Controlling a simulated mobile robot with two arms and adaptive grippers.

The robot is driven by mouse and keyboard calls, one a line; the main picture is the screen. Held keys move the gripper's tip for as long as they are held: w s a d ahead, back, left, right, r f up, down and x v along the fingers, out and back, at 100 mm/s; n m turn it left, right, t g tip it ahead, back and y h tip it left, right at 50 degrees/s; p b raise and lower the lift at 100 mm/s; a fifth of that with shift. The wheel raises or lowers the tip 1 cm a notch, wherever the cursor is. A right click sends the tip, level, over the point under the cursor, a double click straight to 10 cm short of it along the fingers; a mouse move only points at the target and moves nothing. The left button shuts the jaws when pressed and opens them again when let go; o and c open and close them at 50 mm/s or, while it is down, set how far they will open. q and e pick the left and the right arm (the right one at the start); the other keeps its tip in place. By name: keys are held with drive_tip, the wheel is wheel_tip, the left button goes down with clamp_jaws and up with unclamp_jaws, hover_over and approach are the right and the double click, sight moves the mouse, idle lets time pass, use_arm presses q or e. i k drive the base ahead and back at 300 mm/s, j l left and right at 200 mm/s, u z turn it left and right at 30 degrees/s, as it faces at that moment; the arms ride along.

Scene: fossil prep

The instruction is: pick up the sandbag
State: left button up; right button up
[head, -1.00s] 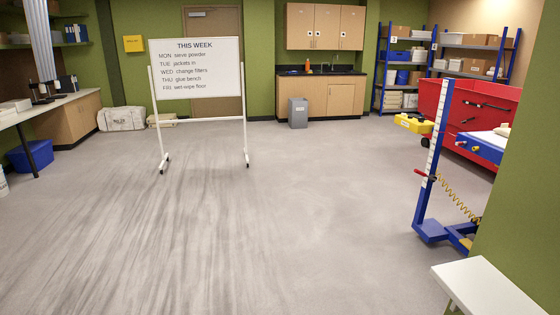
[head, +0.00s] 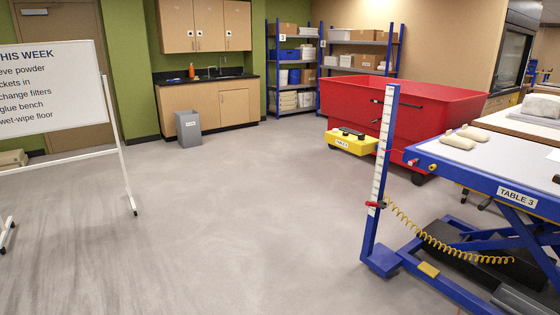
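Two small beige bags that look like sandbags lie on the blue lift table marked TABLE 3 (head: 470,172) at the right. The nearer sandbag (head: 456,142) lies near the table's left end, and the other sandbag (head: 474,133) lies just behind it, close to or touching it. Both rest flat on the pale table top. Neither of my grippers shows in the head view.
A blue upright post (head: 379,180) with a white scale stands at the table's near left. A yellow unit (head: 352,142) and a red bin (head: 430,108) stand behind. A whiteboard (head: 60,90) stands left, a grey bin (head: 189,128) farther back. The middle floor is clear.

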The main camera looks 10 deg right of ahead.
sight(454, 141)
drive_tip(key=i+l+z, duration=0.3)
drive_tip(key=i, duration=0.4)
drive_tip(key=i+z, duration=0.3)
drive_tip(key=i, duration=0.45)
drive_tip(key=i+z, duration=0.35)
drive_tip(key=i, duration=0.35)
drive_tip(key=i+j+z, duration=0.3)
drive_tip(key=i, duration=0.4)
